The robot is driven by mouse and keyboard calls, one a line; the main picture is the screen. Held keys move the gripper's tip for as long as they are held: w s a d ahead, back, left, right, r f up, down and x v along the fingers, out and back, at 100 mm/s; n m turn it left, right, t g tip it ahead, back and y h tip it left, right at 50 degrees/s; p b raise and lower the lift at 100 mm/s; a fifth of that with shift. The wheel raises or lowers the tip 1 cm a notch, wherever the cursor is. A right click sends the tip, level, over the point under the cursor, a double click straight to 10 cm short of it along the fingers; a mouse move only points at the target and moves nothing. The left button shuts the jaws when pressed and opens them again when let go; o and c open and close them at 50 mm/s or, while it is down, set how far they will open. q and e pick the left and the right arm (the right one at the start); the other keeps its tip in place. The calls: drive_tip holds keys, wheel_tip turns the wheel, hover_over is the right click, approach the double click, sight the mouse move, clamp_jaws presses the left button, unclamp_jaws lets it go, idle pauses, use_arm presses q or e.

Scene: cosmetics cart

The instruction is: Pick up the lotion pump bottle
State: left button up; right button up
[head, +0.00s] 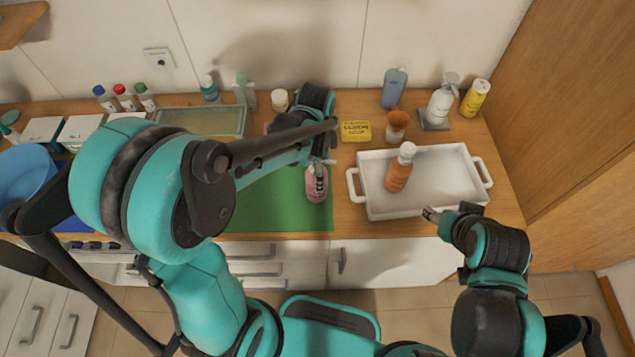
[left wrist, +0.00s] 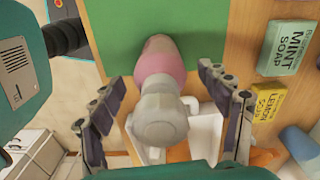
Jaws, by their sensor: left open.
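A pink pump bottle (head: 316,185) with a grey-white pump head stands at the right side of the green mat (head: 285,215). My left gripper (head: 318,160) is at its top, partly hidden by my arm. In the left wrist view, the pink bottle (left wrist: 160,58) is seen from above. Its pump head (left wrist: 160,115) lies between the two open fingers of my left gripper (left wrist: 162,80), with gaps on both sides. My right gripper (head: 431,214) is by the front edge of the white tray, holding nothing that I can see; its finger opening is too small to judge.
The white tray (head: 440,205) holds an orange bottle (head: 400,168). Yellow soap (head: 355,131) lies behind the pink bottle; mint soap (left wrist: 295,47) is nearby. A white spray bottle (head: 440,103) and a yellow bottle (head: 474,98) stand back right.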

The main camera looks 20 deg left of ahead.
use_arm(q)
wheel_tip(320, 180, down, 3)
drive_tip(key=shift+r, duration=0.15)
drive_tip(key=c, duration=1.6)
drive_tip(key=shift+r, duration=0.1)
